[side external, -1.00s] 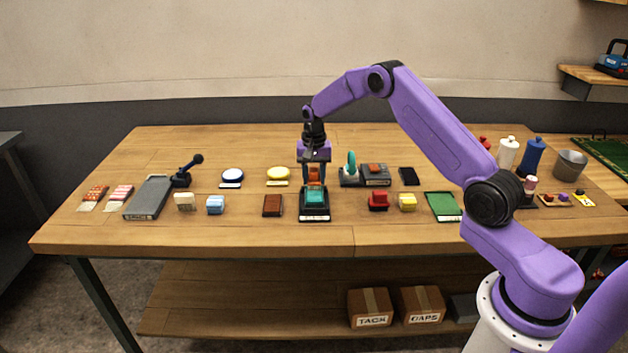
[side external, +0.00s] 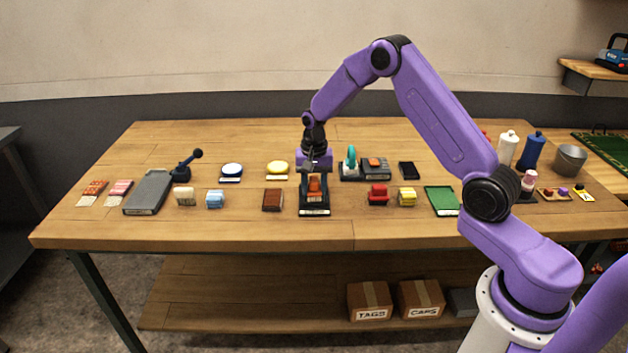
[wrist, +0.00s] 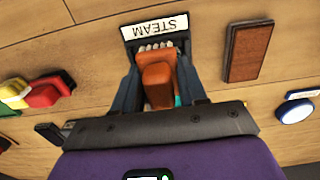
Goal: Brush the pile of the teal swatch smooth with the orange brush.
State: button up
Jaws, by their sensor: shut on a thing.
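My gripper (side external: 314,190) is shut on the orange brush (side external: 314,187), one finger on each side of it. In the wrist view the brush (wrist: 158,80) sits between the fingers, with pale bristles at its far end. The brush is over a dark stand labelled STEAM (wrist: 155,27), which also shows in the side view (side external: 314,212). Only a sliver of the teal swatch (wrist: 178,92) shows beside the brush; the rest is hidden by brush and gripper. I cannot tell whether the bristles touch the pile.
The table front is clear.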

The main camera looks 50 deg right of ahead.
jog(key=shift+s+a, duration=0.4)
jog(key=shift+w+d+r, duration=0.1)
jog(key=shift+r, duration=4)
